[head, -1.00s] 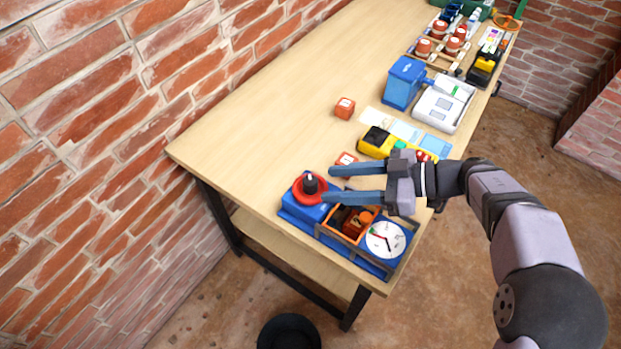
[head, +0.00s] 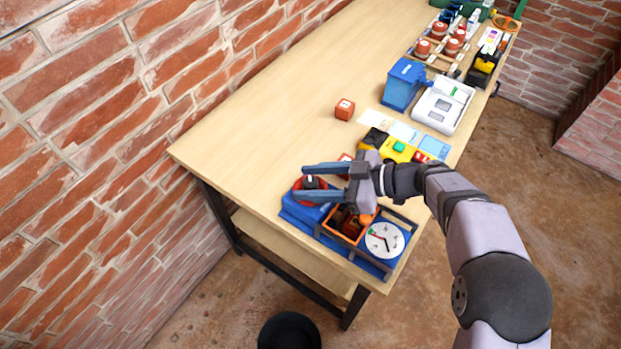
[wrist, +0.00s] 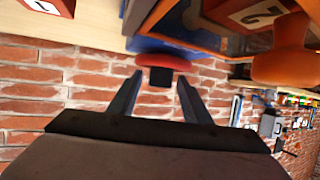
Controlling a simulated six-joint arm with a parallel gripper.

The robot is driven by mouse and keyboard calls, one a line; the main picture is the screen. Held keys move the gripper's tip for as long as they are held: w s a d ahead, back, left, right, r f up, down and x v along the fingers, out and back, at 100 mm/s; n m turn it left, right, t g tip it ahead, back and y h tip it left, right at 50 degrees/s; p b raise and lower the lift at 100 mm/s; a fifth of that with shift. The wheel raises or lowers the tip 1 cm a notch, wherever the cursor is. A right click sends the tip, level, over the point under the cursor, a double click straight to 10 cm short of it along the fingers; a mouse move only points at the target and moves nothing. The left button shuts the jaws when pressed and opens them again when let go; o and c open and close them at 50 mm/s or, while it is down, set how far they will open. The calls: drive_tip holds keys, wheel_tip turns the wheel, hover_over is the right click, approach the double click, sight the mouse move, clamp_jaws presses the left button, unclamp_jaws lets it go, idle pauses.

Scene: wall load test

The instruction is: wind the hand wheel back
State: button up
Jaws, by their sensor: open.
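The hand wheel (head: 299,197) is a red disc with a black knob (head: 312,182) on top of a blue base (head: 305,212) at the near end of the table. My gripper (head: 300,181) is open, and its two fingers reach left over the wheel, on either side of the knob in the head view. In the wrist view the red wheel (wrist: 163,61) and dark knob (wrist: 160,77) show between and just beyond the fingertips of my gripper (wrist: 160,95). I cannot tell whether the fingers touch the knob.
Beside the wheel are an orange-framed box (head: 345,225) and a white dial (head: 384,240) with a red and a dark hand. A red cube (head: 345,109), a yellow device (head: 398,151) and a blue box (head: 403,84) stand farther back. The table's left side is clear.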

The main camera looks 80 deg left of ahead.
drive_tip(key=shift+s, duration=0.1)
drive_tip(key=shift+c, duration=0.5)
drive_tip(key=c, duration=0.9)
drive_tip(key=shift+c, duration=0.2)
drive_tip(key=shift+a+n+g+h, duration=0.15)
drive_tip(key=shift+n+g+h, duration=0.15)
drive_tip(key=shift+n+h, duration=0.5)
drive_tip(key=shift+n, duration=0.1)
drive_tip(key=shift+r+n+g+h+b, duration=0.1)
drive_tip(key=shift+n+g+h+b, duration=0.2)
drive_tip(key=shift+n+h+b, duration=0.35)
drive_tip(key=shift+h, duration=0.25)
